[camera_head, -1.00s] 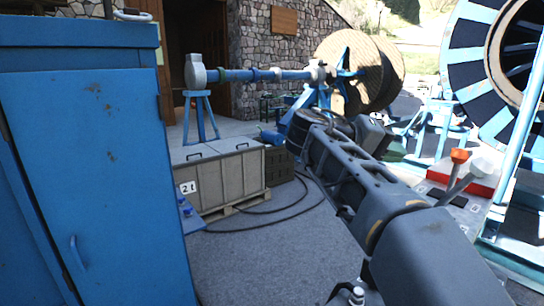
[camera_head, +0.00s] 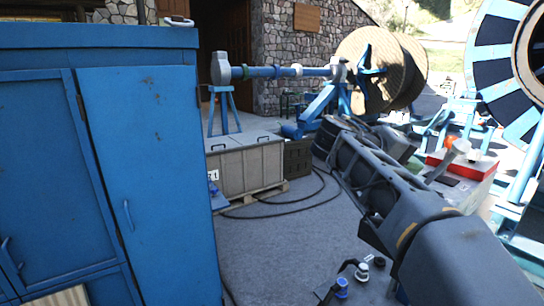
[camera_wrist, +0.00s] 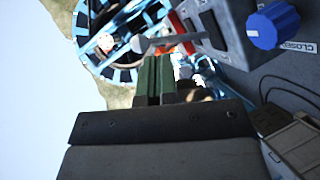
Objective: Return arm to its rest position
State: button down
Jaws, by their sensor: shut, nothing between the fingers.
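My gripper (camera_wrist: 153,68) shows in the wrist view as two green fingers side by side, shut and empty. In the head view my dark grey arm (camera_head: 385,190) reaches from the lower right towards the middle of the picture. The fingers cannot be made out there.
A blue cabinet (camera_head: 150,170) fills the left. A grey crate (camera_head: 245,165) on a pallet stands beyond it, with cable on the floor. A wooden reel (camera_head: 365,70) stands behind. A red-and-white box (camera_head: 462,178) is right of my arm.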

jog(key=a+f+n+t+y, duration=0.2)
jog(key=a+f+n+y, duration=0.15)
jog(key=f, duration=0.65)
jog(key=s+a+f+m+y, duration=0.1)
jog(key=s+a+f+y, duration=0.3)
jog(key=f, duration=0.6)
jog(key=s+a+f+y, duration=0.4)
jog(key=s+f+y, duration=0.2)
jog(key=s+f, duration=0.3)
jog(key=shift+s+f+m+y, duration=0.15)
jog(key=shift+f+m+y, duration=0.2)
jog(key=shift+f, duration=0.15)
